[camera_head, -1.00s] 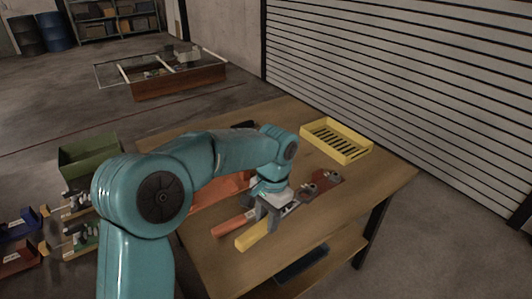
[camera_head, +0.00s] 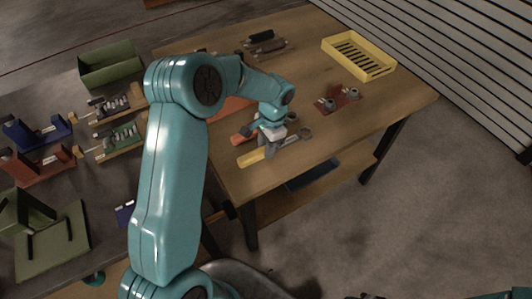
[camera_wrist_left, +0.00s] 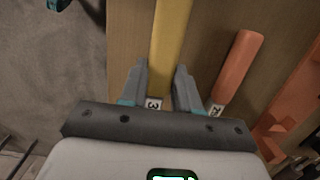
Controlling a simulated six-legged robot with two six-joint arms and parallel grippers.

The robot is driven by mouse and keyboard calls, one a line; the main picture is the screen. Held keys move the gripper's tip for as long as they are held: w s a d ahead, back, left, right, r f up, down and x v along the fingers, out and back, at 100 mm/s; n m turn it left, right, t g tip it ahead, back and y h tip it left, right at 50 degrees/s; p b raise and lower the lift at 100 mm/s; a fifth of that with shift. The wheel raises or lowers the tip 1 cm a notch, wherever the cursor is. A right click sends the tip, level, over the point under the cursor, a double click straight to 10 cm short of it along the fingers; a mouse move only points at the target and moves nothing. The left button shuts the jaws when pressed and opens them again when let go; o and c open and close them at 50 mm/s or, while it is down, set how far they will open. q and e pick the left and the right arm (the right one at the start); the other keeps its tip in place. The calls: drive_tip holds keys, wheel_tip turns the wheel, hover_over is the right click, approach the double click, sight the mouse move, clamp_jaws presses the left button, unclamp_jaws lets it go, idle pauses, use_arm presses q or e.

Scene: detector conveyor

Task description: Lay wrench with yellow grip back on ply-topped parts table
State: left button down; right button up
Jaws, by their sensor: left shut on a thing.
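The wrench with the yellow grip (camera_head: 250,158) is near the front left edge of the ply-topped parts table (camera_head: 325,150). Its grey head points right, over the tabletop. My left gripper (camera_head: 268,147) is shut on the wrench near where the grip meets the shaft. In the left wrist view, the yellow grip (camera_wrist_left: 170,45) runs up from between the fingers (camera_wrist_left: 160,88), with a white number tag close to the jaws. I cannot tell whether the wrench touches the wood. My right gripper is not in view.
An orange-handled tool (camera_head: 243,134) lies just beyond the wrench; its grip also shows in the wrist view (camera_wrist_left: 238,68). A red plate with grey parts (camera_head: 345,98) and a yellow slotted tray (camera_head: 385,67) stand farther right. Bare wood lies right of the wrench.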

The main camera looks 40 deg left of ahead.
sight(266, 163)
use_arm(q)
wheel_tip(266, 163, down, 4)
drive_tip(key=shift+f, duration=0.5)
drive_tip(key=c, duration=0.8)
unclamp_jaws()
drive_tip(key=shift+r, duration=0.1)
